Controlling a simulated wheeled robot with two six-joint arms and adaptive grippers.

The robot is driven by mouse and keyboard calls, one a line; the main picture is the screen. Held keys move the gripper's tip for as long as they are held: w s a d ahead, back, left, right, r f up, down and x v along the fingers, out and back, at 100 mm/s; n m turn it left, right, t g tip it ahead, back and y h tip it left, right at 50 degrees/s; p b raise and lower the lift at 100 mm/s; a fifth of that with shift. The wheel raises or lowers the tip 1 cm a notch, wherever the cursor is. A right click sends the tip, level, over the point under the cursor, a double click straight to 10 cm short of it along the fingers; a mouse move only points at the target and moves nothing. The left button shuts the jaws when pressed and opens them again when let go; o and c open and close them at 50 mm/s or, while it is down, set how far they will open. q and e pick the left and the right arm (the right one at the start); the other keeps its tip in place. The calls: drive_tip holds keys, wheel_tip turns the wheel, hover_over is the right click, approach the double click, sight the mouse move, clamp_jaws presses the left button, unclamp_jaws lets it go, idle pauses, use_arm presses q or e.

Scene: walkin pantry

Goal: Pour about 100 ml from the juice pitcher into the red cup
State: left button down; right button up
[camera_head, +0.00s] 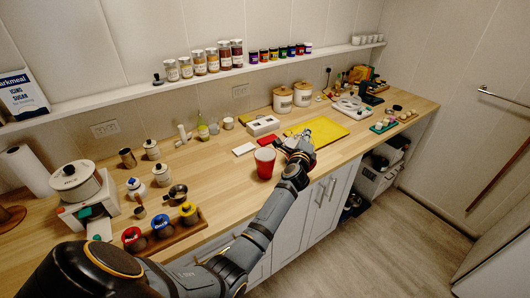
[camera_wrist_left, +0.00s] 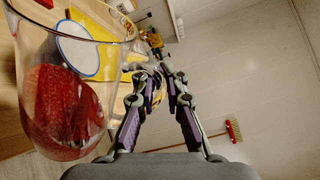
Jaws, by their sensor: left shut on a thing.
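The red cup (camera_head: 264,163) stands upright near the counter's front edge in the head view, just left of my left gripper (camera_head: 297,145). In the left wrist view a clear pitcher (camera_wrist_left: 112,75) with red juice (camera_wrist_left: 62,105) in it fills the left side, close to the camera. My left gripper (camera_wrist_left: 157,72) is shut on the pitcher beside its body; the exact grip is hard to see. My right gripper is not in view.
A yellow board (camera_head: 328,130) lies behind the left gripper. A red flat item (camera_head: 267,140) and a white one (camera_head: 243,149) lie behind the cup. A rack of colored-lid jars (camera_head: 163,231) stands at front left. Bare counter (camera_head: 225,175) lies left of the cup.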

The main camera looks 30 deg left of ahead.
sight(291, 132)
use_arm(q)
drive_tip(key=shift+a+n, duration=0.3)
drive_tip(key=shift+n, duration=0.1)
drive_tip(key=shift+s+a+r+n+b, duration=0.1)
drive_tip(key=shift+s+a+n+b, duration=0.05)
drive_tip(key=shift+a+n+b, duration=0.3)
drive_tip(key=shift+s+a+n+b, duration=0.15)
drive_tip(key=shift+n+b, duration=0.1)
drive_tip(key=shift+n, duration=0.3)
drive_tip(key=shift+s+a+r+n, duration=0.25)
drive_tip(key=shift+a+r+n, duration=0.3)
drive_tip(key=shift+r+n, duration=0.3)
drive_tip(key=shift+a+f+n+b, duration=0.15)
drive_tip(key=shift+f+n+b, duration=0.1)
drive_tip(key=shift+b, duration=0.2)
drive_tip(key=shift+s+a+n+y+b, duration=0.25)
drive_tip(key=shift+a+n+y+b, duration=0.25)
drive_tip(key=shift+n+b, duration=0.35)
drive_tip(key=shift+s+a+r, duration=0.1)
drive_tip(key=shift+s+a, duration=0.05)
drive_tip(key=shift+a, duration=0.2)
drive_tip(key=shift+s+a+r+n, duration=0.15)
drive_tip(key=shift+a+n, duration=0.2)
drive_tip(key=shift+a, duration=0.05)
drive_tip(key=shift+s+a+r+n, duration=0.1)
drive_tip(key=shift+s+a+n, duration=0.05)
drive_tip(key=shift+a+n, duration=0.2)
